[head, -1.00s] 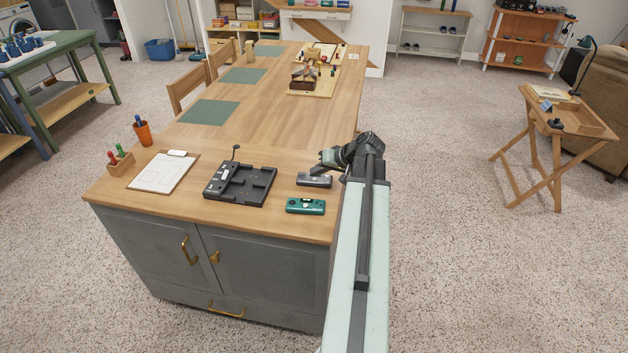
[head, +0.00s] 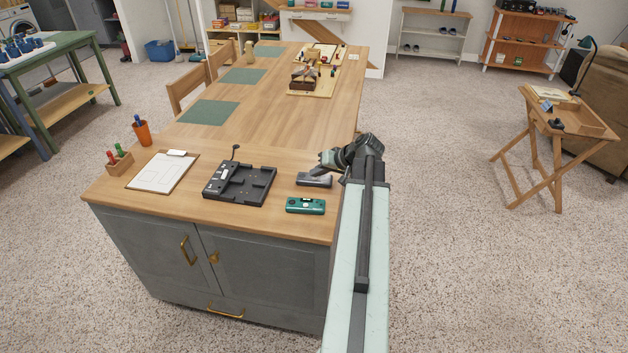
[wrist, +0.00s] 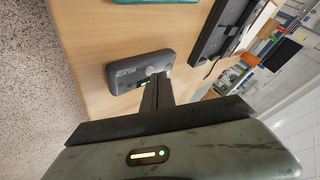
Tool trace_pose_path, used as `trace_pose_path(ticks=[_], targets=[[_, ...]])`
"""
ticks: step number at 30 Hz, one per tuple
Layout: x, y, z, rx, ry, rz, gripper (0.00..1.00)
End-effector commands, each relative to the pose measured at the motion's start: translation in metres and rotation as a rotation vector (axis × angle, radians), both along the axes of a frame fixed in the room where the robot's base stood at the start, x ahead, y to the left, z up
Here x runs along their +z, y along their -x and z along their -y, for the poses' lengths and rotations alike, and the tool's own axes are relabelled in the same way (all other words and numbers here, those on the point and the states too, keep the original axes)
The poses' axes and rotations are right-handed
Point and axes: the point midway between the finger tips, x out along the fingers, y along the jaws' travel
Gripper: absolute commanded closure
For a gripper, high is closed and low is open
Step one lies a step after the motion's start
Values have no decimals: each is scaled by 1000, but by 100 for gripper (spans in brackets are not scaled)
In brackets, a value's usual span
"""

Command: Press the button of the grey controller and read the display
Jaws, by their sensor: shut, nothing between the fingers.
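The grey controller (head: 315,181) lies flat on the near right part of the wooden table (head: 262,108). My gripper (head: 318,171) is shut and empty, its tips pointing down at the controller. In the wrist view the controller (wrist: 128,66) has pale lettering at one end and a small green-lit spot beside my fingertips (wrist: 158,76). The tips overlap the controller there and hide part of its face. I cannot tell whether they touch it or the button. The display's reading is not legible.
A teal device (head: 306,205) lies just in front of the controller. A black tray-like unit (head: 240,182) is to its left, then a clipboard (head: 160,174), a pen box (head: 119,164) and an orange cup (head: 142,132). The table's right edge is close to my arm.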

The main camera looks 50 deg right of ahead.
Motion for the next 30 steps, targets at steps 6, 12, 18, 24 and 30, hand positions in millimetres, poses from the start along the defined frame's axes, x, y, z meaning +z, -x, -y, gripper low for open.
trace_pose_path(ticks=[6,12,18,24,30], targets=[[-3,0,0,0,0,0,100],[-6,0,0,0,0,0,100],[-5,0,0,0,0,0,100],[0,0,0,1,0,-1,100],[11,0,0,1,0,-1,100]])
